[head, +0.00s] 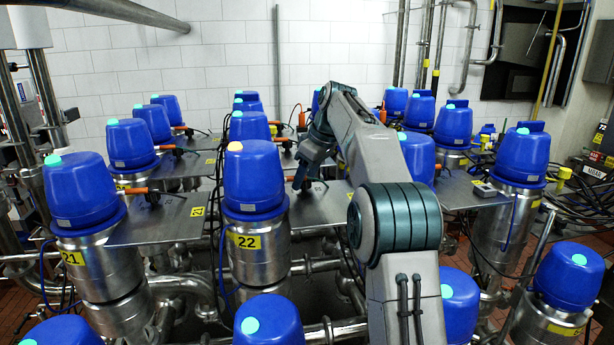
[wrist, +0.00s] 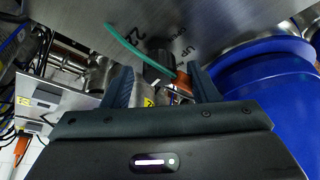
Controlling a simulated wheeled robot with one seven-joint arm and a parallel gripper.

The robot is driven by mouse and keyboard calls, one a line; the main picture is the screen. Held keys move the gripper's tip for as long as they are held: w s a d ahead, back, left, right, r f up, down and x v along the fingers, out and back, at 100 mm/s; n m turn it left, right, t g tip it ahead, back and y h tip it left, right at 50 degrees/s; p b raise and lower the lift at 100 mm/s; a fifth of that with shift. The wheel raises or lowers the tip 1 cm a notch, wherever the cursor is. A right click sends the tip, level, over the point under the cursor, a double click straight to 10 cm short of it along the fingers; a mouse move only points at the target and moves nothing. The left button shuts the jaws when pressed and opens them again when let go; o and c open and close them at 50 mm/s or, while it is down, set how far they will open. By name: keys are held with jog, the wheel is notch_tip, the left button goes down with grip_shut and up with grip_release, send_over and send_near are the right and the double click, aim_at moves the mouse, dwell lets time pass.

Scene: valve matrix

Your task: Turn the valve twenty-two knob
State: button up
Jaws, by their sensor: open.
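Valve twenty-two (head: 253,180) is a blue-capped steel cylinder with an orange-yellow light on top and a yellow 22 label, left of centre in the head view. A metal plate (head: 325,208) extends to its right. In the wrist view a dark knob (wrist: 157,66) sits on the plate marked 22, with an orange part (wrist: 183,84) beside it. My gripper (wrist: 162,88) is open, its two fingers on either side of the knob area. Whether they touch the knob cannot be told. In the head view my gripper (head: 303,182) is over the plate, and my arm partly hides this area.
Other blue-capped valves stand around, including valve 21 (head: 82,192) at left and one (head: 522,155) at right. A blue cap (wrist: 275,95) is close to my right finger in the wrist view. Cables and pipes lie below.

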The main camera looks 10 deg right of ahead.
jog(key=c, duration=1)
jog(key=shift+m, duration=0.3)
jog(key=m, duration=0.2)
jog(key=m+t+h, duration=0.1)
jog(key=m, duration=0.1)
jog(key=shift+a+r+h, duration=0.1)
jog(key=shift+h, duration=0.2)
jog(key=m+h+p, duration=0.1)
jog(key=m, duration=0.2)
jog(key=m+h+p, duration=0.1)
jog(key=m, duration=0.1)
jog(key=shift+a+m+t, duration=0.1)
jog(key=shift+m+t, duration=0.2)
jog(key=shift+m, duration=0.1)
